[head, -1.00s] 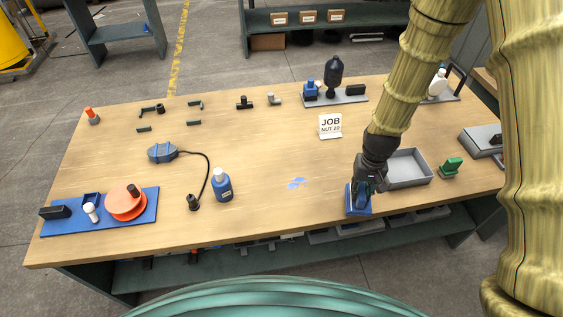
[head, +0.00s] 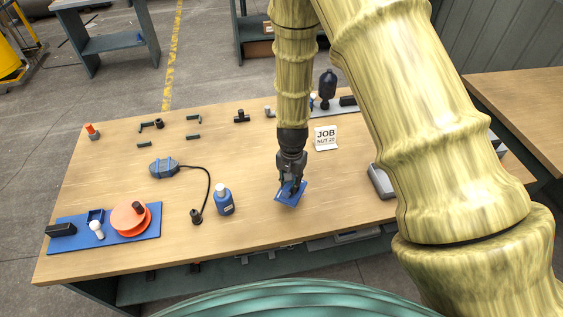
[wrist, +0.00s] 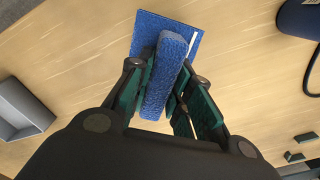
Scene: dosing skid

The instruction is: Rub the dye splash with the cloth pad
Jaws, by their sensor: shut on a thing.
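My gripper (head: 291,181) is shut on the blue cloth pad (head: 289,197), gripping its raised textured grip, which shows between the fingers in the wrist view (wrist: 166,75). The pad's flat base (wrist: 147,28) shows beyond the grip. The pad is over the front middle of the table, right of the blue bottle; I cannot tell whether it touches the wood. The pale blue dye splash seen earlier in this area does not show now and seems hidden by the pad and gripper.
The blue bottle (head: 223,202) stands left of the pad. A grey tray (head: 380,182) is to the right, partly behind my arm. A corded blue-grey device (head: 164,168) and a blue board (head: 152,234) with parts lie left.

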